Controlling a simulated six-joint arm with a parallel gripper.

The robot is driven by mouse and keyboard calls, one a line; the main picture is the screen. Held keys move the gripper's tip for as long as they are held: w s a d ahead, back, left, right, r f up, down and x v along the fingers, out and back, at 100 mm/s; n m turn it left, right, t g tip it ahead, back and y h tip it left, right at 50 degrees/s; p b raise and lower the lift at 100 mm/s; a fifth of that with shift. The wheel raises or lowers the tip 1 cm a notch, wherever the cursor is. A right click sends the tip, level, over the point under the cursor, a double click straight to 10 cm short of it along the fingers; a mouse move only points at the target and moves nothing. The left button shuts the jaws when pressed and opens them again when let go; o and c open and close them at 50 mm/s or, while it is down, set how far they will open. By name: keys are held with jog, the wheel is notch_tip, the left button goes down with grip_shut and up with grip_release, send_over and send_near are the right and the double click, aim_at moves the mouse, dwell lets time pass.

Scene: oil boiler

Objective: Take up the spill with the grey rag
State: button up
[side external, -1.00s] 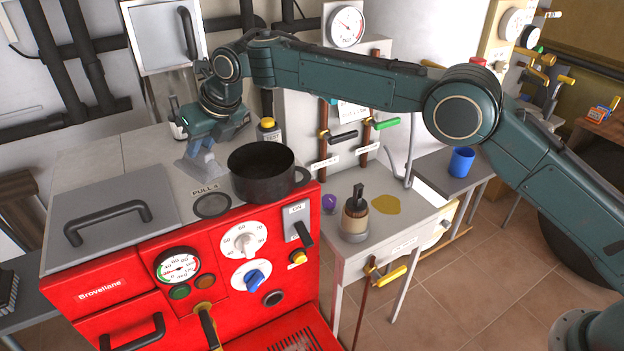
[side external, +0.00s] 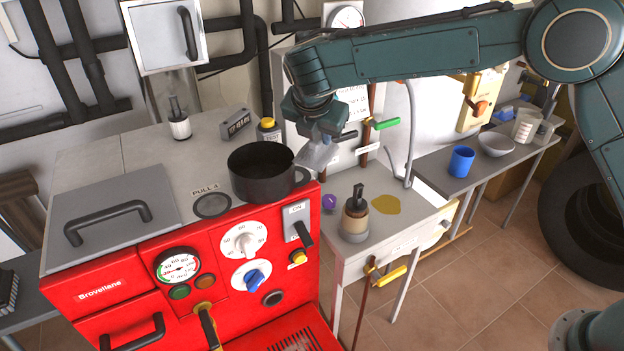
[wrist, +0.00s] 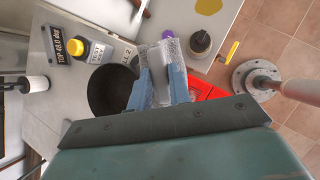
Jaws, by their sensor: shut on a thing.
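The spill is a flat yellow-brown patch (side external: 387,204) on the light side table, right of the brush pot. It also shows at the top of the wrist view (wrist: 208,7). My gripper (side external: 322,138) is in the air behind and right of the black pot, left of the spill and apart from it. In the wrist view its blue fingers (wrist: 163,82) are shut on the grey rag (wrist: 172,50), which sticks out past the fingertips. The rag (side external: 314,155) hangs below the gripper in the side view, partly hidden by the fingers.
The black pot (side external: 262,180) stands on the red stove (side external: 110,295). A jar with a brush (side external: 355,218) and a small purple item (side external: 329,201) stand left of the spill. A yellow-capped bottle (side external: 268,133) is behind the pot. A blue cup (side external: 461,161) stands further right.

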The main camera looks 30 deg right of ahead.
jog(key=s+d+f+m+g, duration=0.5)
jog(key=s+d+f+m, duration=0.15)
jog(key=d+m, duration=0.3)
jog(key=s+d+f+m+g, duration=0.45)
jog(key=d+f+m, duration=0.3)
jog(key=m, duration=0.25)
notch_tip(320, 180, down, 5)
jog(key=w+d+n+t+h, duration=0.1)
jog(key=w+d+n+t, duration=0.1)
jog(key=d+n, duration=0.15)
jog(key=w+d+n+t, duration=0.1)
jog(key=w+n+t, duration=0.6)
jog(key=w+n, duration=0.4)
jog(key=shift+d+f+n, duration=0.25)
jog(key=shift+f+n, duration=0.1)
jog(key=shift+n, duration=1.15)
jog(key=shift+w, duration=0.1)
